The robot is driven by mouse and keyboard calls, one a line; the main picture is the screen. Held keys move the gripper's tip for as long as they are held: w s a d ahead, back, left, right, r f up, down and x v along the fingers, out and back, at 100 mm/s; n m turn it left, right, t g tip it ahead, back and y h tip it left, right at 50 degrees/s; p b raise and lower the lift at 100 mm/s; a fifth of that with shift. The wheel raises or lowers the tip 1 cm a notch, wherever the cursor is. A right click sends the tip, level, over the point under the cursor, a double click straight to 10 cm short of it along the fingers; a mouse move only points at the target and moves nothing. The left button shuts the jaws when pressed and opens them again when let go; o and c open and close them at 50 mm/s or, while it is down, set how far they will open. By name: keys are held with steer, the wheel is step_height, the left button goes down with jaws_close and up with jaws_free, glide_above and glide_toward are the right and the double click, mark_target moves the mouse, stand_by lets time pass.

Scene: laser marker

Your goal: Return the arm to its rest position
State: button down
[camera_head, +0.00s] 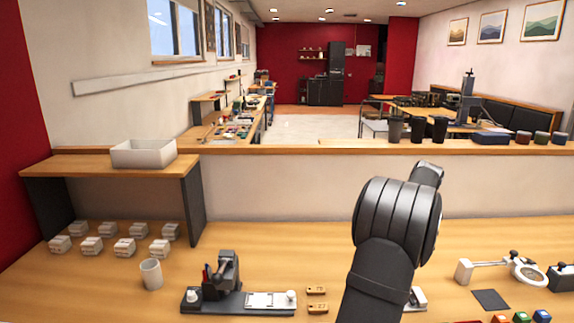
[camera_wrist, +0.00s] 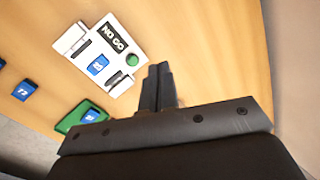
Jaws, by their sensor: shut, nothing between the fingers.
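My arm, dark grey, rises from the bottom of the head view a little right of the middle and bends over above the table. My gripper (camera_wrist: 160,88) shows in the wrist view as two dark fingers lying together, shut and empty. It is over the wooden table (camera_wrist: 205,35), apart from any object as far as I can see. In the head view its fingers are hidden or too small to tell. The white panel (camera_wrist: 86,52) marked "NO GO", with a blue tag and a green round button, lies just beyond the fingertips in the wrist view.
A black fixture (camera_head: 222,277) and two wooden tags (camera_head: 317,291) are left of my arm. A white cup (camera_head: 151,274), several small white boxes (camera_head: 124,248) and a shelf (camera_head: 95,165) with a white tray (camera_head: 144,153) stand further left. A magnifier (camera_head: 528,272) is at right.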

step_height(320, 180, up, 4)
steer(key=s+d+n+g, duration=0.1)
steer(key=s+n+g, duration=0.1)
steer(key=n+g, duration=0.2)
step_height(320, 180, down, 10)
step_height(320, 180, up, 7)
steer(key=shift+s, duration=0.25)
steer(key=shift+d, duration=0.1)
stand_by(1.0)
